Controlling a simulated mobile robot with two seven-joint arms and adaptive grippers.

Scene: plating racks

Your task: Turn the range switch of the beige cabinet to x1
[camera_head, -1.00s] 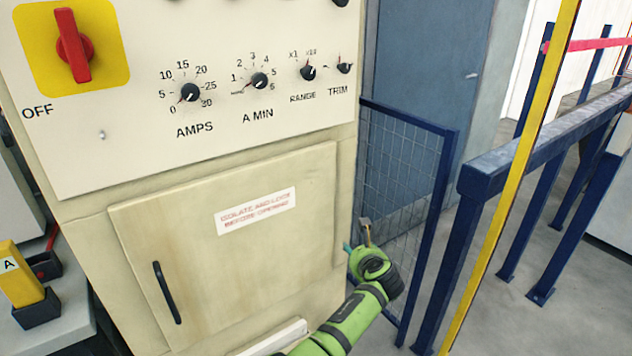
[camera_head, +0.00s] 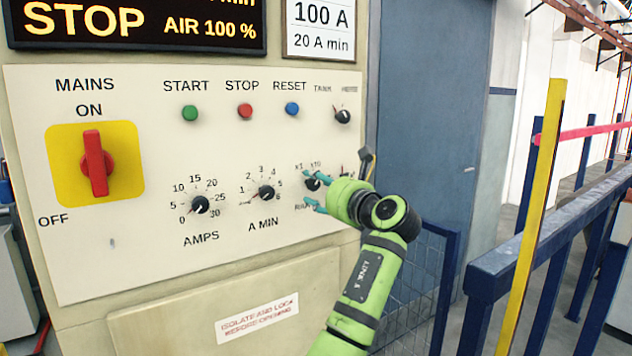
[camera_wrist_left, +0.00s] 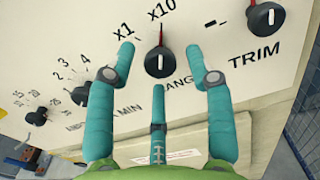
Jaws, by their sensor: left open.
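The beige cabinet (camera_head: 330,282) has a white control panel on its front. Its black range switch (camera_wrist_left: 159,62) is a round knob with a white pointer line, which points up toward the x10 mark; the x1 mark is up and to the left. My left gripper (camera_head: 311,190) is open, with teal fingers reaching toward the panel. In the left wrist view, the gripper (camera_wrist_left: 160,54) has one finger on each side of the knob and a third below. I cannot tell whether any finger touches it. The RANGE label is partly hidden. My right gripper is not in view.
The TRIM knob (camera_wrist_left: 264,18) is close on the right, and the A MIN knob (camera_head: 266,193) is to the left. A red mains switch (camera_head: 96,162) is at the far left. A blue mesh fence (camera_head: 400,285) and blue railing (camera_head: 560,225) stand to the right.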

